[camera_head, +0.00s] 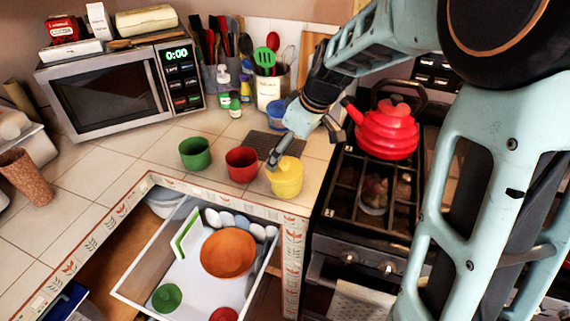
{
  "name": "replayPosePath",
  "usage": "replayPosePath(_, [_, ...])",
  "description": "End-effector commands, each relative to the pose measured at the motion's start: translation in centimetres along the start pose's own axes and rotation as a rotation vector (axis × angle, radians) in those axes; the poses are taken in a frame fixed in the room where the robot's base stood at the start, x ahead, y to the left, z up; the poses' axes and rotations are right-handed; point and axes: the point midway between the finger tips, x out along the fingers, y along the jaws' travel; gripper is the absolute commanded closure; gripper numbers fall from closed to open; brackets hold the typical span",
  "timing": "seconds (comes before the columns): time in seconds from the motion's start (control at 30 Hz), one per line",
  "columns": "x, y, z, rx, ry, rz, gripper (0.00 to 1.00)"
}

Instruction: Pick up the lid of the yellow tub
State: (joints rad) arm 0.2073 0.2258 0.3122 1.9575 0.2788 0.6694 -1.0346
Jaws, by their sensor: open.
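The yellow tub (287,184) stands upright on the tiled counter near its front edge, close to the stove. Its yellow lid (290,164) appears to sit on top, partly hidden by my gripper. My gripper (273,163) reaches down from the upper right, with its fingers at the tub's top left side. The jaws are open. I cannot tell whether a finger touches the lid.
A red tub (241,164) stands just left of the yellow one, and a green tub (195,153) further left. A blue tub (277,114) is behind. A red kettle (387,130) sits on the stove at right. The open drawer (150,289) below holds an orange bowl (228,252) and lids.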

Motion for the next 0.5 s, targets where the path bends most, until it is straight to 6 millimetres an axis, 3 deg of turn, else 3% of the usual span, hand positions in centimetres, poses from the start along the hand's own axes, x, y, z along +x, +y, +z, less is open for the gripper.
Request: replayPosePath(0.5, [4.9, 0.6, 0.2, 0.003, -0.002, -0.003, 0.07])
